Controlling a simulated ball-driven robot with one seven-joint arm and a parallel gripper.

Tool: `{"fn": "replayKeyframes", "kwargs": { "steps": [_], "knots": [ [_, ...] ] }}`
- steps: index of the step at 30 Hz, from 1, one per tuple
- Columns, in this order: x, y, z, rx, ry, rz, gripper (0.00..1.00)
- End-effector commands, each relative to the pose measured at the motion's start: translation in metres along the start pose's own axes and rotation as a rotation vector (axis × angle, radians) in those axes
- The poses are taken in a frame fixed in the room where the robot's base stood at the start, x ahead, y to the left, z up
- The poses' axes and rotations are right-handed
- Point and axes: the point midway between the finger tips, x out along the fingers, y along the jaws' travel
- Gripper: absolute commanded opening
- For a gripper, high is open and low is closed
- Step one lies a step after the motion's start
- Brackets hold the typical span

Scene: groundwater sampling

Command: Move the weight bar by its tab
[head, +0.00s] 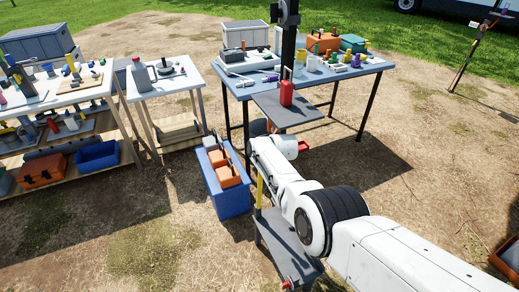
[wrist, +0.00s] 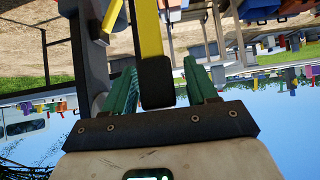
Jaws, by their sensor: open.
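In the wrist view my gripper (wrist: 158,66) is open, with its two teal fingers apart. A yellow bar (wrist: 150,30) with a dark end block (wrist: 155,82) shows between the fingers, with visible gaps on both sides. I cannot tell whether this block is the weight bar's tab or how deep it sits between the fingers. In the head view a thin upright yellow bar (head: 259,186) stands beside my arm, above a grey low bench (head: 287,246). My fingers are hidden or too small to make out there.
A blue crate (head: 234,203) with orange items stands left of my arm. A blue-topped table (head: 352,76) with equipment is behind, and a red bottle (head: 286,93) stands on a grey shelf (head: 300,112). A dark post (wrist: 88,60) is close left of my fingers. Open ground lies right.

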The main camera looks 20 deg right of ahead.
Motion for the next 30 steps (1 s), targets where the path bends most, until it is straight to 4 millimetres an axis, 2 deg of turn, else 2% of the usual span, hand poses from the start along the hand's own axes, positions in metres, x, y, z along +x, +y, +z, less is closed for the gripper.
{"fn": "replayKeyframes", "kwargs": {
  "steps": [5, 11, 30],
  "knots": [
    [-0.002, 0.000, -0.001, 0.000, 0.001, 0.000, 0.57],
    [-0.014, 0.000, -0.004, 0.001, 0.000, 0.000, 0.57],
    [-0.076, 0.000, -0.001, -0.001, 0.001, 0.001, 0.57]
  ]
}}
